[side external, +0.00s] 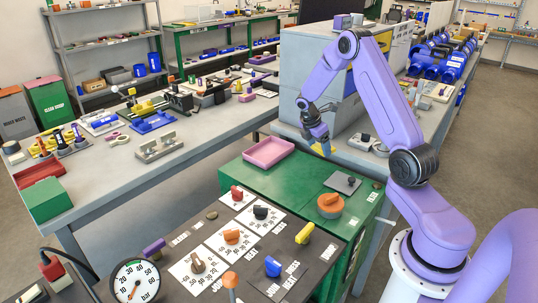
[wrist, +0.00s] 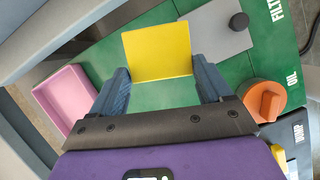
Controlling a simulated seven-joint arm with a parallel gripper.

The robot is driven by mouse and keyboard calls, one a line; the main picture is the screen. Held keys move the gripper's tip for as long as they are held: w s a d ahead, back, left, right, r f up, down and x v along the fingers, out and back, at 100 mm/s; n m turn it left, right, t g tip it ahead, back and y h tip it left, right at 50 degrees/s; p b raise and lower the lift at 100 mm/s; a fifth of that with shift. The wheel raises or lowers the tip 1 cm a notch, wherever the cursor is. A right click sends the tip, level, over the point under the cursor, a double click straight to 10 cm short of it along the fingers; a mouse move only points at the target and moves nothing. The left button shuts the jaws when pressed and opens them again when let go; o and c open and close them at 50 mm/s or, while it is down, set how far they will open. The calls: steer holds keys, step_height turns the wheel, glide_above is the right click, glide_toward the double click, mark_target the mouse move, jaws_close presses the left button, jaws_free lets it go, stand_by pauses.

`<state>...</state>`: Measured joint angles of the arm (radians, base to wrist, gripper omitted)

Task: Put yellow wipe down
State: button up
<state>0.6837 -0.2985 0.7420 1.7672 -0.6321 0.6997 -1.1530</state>
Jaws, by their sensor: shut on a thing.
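The yellow wipe (wrist: 157,52) is a flat yellow square between my fingers in the wrist view. In the wrist view my gripper (wrist: 160,85) has one blue finger at each side of the wipe. I cannot tell exactly how high the wipe is above the green surface.
A pink tray (side external: 268,152) lies on the green top at the left. A grey plate with a black knob (side external: 343,182) and an orange knob (side external: 330,205) are at the right. A panel of dials and knobs (side external: 232,237) is in front. The middle of the green top is clear.

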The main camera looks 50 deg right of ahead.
steer(key=m, duration=0.2)
steer(key=m+g+y, duration=0.1)
steer(key=m, duration=0.1)
steer(key=m+g, duration=0.1)
steer(key=m, duration=0.2)
steer(key=shift+w+r+y, duration=0.2)
steer(key=shift+w+y, duration=0.05)
steer(key=shift+y, duration=0.05)
steer(key=m+y, duration=0.1)
steer(key=m, duration=0.3)
steer(key=shift+w+r+m+g+y, duration=0.1)
steer(key=shift+m+g+y, duration=0.2)
steer(key=shift+g+y, duration=0.1)
steer(key=w+a+r+m+t+y, duration=0.1)
steer(key=a+m+t+y, duration=0.15)
steer(key=m, duration=1.05)
steer(key=w+a+r+m+t+y, duration=0.1)
steer(key=a+m+t+y, duration=0.15)
steer(key=m, duration=0.95)
steer(key=m+t+h, duration=0.4)
steer(key=m, duration=1)
glide_above(266, 157)
steer(key=s, duration=0.2)
step_height(266, 157, down, 8)
steer(key=shift+a+f, duration=0.1)
steer(key=shift+w+f, duration=0.1)
steer(key=shift+f, duration=1.65)
